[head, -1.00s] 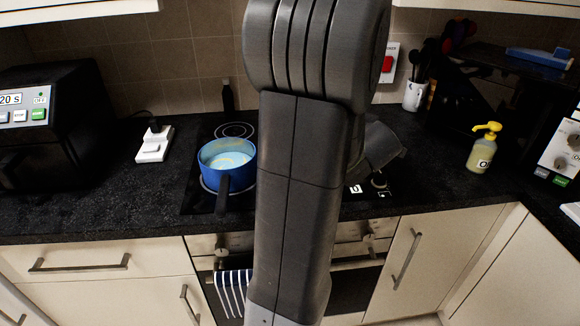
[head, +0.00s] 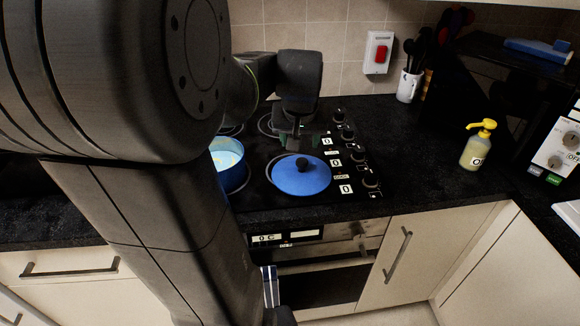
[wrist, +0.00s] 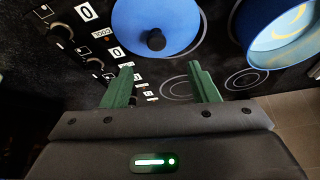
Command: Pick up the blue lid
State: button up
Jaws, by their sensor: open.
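The blue lid (head: 300,176) is a flat round disc with a black knob, lying on the front part of the black hob. In the wrist view the lid (wrist: 180,22) is at the top, with its black knob (wrist: 156,40) beyond and between the fingertips. My gripper (head: 293,140) is behind the lid in the head view, close to it. In the wrist view my gripper (wrist: 160,78) shows two green fingers spread apart with nothing between them. The fingers are short of the knob in that view and do not appear to touch it.
A blue pan (head: 228,165) stands left of the lid, partly hidden by my arm; it also shows in the wrist view (wrist: 285,35). Hob knobs (head: 370,178) line the right side. A yellow-topped bottle (head: 477,150) stands further right. The counter between is clear.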

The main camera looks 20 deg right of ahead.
aim_at(302, 161)
jog(key=x, duration=0.8)
jog(key=shift+f, duration=0.1)
jog(key=shift+d+p+x, duration=0.2)
jog(key=shift+p+x, duration=0.05)
jog(key=shift+x, duration=1.05)
jog(key=shift+d+p+x, duration=0.2)
jog(key=shift+d+x, duration=0.05)
jog(key=shift+x, duration=1.05)
jog(key=shift+w, duration=0.15)
jog(key=shift+c, duration=0.4)
